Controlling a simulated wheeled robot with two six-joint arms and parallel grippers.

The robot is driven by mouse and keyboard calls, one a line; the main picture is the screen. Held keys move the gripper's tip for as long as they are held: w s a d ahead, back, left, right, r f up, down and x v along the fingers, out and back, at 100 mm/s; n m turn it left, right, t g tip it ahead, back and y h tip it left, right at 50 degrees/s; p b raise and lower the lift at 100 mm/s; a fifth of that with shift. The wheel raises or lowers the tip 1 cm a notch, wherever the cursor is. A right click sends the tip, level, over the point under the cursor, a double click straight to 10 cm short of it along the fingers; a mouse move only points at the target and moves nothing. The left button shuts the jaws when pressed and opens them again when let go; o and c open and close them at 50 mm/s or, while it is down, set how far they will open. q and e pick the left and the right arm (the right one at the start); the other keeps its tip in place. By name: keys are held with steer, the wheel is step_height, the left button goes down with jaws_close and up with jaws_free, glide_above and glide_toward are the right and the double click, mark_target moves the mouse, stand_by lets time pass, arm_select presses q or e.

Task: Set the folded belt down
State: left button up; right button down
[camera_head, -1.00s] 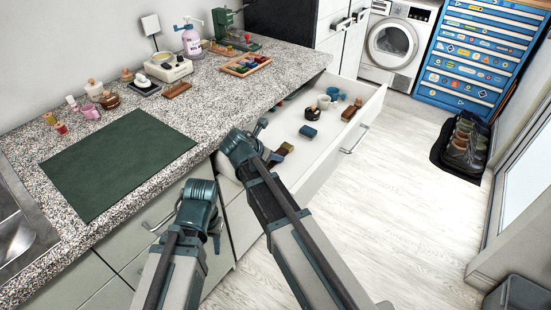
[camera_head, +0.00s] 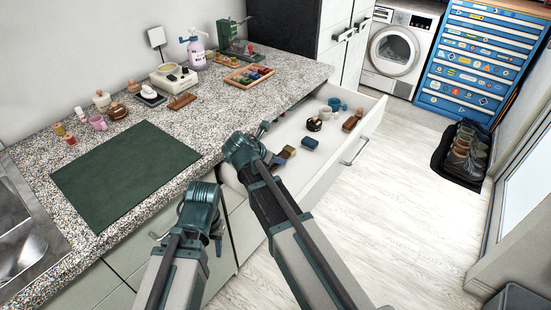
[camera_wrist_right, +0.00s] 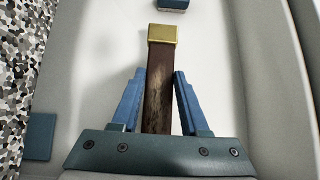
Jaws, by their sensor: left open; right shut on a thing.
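My right gripper (camera_wrist_right: 160,75) is shut on the folded belt (camera_wrist_right: 161,95), which lies lengthwise between the blue fingers. The belt is dark brown and worn, with a gold end. In the head view the belt (camera_head: 280,156) sticks out past my right wrist, over or in the open white drawer (camera_head: 330,165). I cannot tell whether it touches the drawer floor. My left gripper (camera_head: 201,195) hangs in front of the cabinet, away from the belt; its fingers are mostly hidden by the wrist.
Inside the drawer are a blue block (camera_head: 309,143), a dark round pot (camera_head: 314,124), a white cup (camera_head: 325,113), a teal item (camera_head: 336,104) and a brown item (camera_head: 350,123). Drawer floor nearer the front is clear. The countertop holds a green mat (camera_head: 125,173).

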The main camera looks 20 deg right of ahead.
step_height(320, 180, up, 6)
steer(key=p, duration=0.5)
steer(key=shift+r, duration=0.15)
